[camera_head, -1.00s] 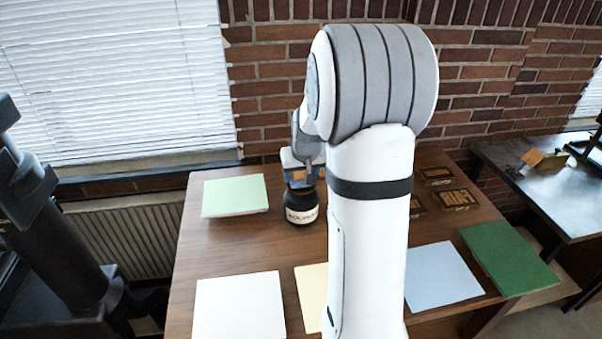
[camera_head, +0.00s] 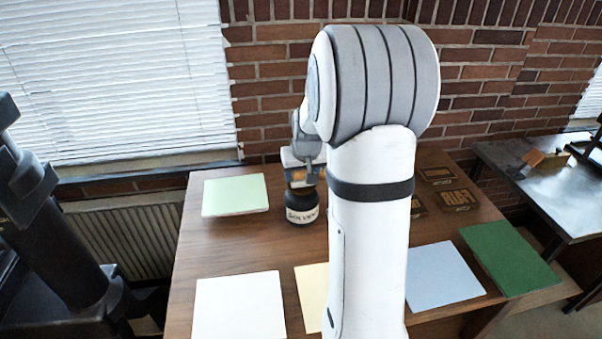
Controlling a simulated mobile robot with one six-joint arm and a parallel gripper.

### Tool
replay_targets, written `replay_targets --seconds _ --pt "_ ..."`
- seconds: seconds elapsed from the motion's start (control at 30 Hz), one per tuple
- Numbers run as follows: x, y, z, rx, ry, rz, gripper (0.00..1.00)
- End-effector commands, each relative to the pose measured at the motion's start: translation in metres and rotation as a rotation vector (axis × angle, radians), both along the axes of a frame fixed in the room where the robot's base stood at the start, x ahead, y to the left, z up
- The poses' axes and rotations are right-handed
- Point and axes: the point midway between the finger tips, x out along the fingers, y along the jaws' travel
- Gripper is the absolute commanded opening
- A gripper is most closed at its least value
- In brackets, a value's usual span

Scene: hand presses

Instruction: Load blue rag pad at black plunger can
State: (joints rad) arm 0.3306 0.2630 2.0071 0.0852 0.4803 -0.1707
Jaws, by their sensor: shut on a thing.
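The black plunger can (camera_head: 303,210) stands upright on the wooden table near its back edge, with a pale label reading roughly "SOLVENT". My gripper (camera_head: 301,178) is directly above the can's top, partly hidden behind my own arm. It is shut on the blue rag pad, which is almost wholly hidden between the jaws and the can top. I cannot tell whether the pad touches the can.
A pale green sheet (camera_head: 236,195) lies left of the can. White (camera_head: 238,305), cream (camera_head: 312,298), light blue (camera_head: 443,275) and dark green (camera_head: 510,258) sheets lie nearer. Dark lettered blocks (camera_head: 458,197) lie at the back right. A metal bench (camera_head: 540,185) stands further right.

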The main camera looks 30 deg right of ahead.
Motion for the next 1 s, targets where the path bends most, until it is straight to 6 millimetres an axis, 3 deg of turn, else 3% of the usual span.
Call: replay_targets --seconds 0.47,1.0 --pt "-0.001 0.000 0.002 0.002 0.006 -0.001 0.40" --pt "0.000 -0.001 0.047 0.000 0.000 -0.001 0.40"
